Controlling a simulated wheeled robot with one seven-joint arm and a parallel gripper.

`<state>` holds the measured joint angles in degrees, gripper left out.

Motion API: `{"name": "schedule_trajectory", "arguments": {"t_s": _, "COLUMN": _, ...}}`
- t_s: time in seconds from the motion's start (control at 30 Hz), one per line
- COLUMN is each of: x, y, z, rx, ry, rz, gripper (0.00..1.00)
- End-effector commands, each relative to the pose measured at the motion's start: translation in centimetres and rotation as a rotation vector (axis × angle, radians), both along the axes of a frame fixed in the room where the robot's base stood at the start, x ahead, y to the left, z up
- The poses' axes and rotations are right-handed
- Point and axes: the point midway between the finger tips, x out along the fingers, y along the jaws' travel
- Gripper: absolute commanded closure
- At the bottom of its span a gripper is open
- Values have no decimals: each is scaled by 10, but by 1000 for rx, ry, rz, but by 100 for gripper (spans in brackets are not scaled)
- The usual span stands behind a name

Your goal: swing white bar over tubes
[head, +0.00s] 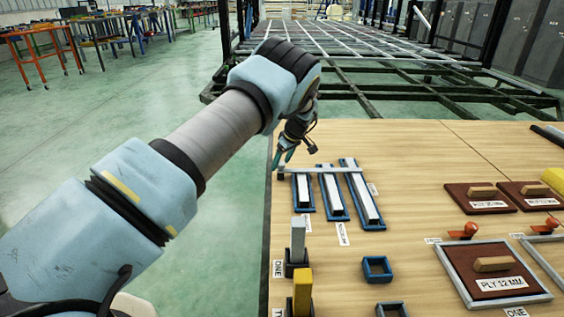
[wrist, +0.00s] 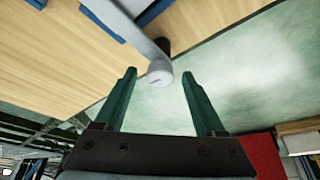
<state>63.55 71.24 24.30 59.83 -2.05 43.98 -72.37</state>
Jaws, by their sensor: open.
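I cannot tell whether the bar touches the tubes. In the wrist view the bar (wrist: 128,25) comes down from the top and ends in a rounded white end (wrist: 160,79), with a dark post behind it, near the table edge. My gripper (head: 283,158) is by the bar's left end in the head view. Its green fingers (wrist: 160,74) are open, with the rounded end between their tips; contact is not visible.
Blue-black holders with an upright grey block (head: 298,240) and a yellow block (head: 302,290) stand at the table's left edge. A small blue frame (head: 377,269) and brown plates (head: 480,198) lie to the right. Green floor is open to the left; a dark chassis frame (head: 400,95) stands behind.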

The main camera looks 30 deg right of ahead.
Motion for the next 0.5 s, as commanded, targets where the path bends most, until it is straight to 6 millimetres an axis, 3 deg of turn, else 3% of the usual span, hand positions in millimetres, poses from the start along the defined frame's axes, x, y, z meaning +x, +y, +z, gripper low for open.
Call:
{"name": "schedule_trajectory", "arguments": {"t_s": 0.17, "x": -3, "y": -1, "z": 10, "rx": -1, "ry": -1, "rz": 0, "gripper": 28}}
{"name": "schedule_trajectory", "arguments": {"t_s": 0.5, "x": -27, "y": -9, "z": 68, "rx": -2, "ry": -1, "rz": -2, "gripper": 28}}
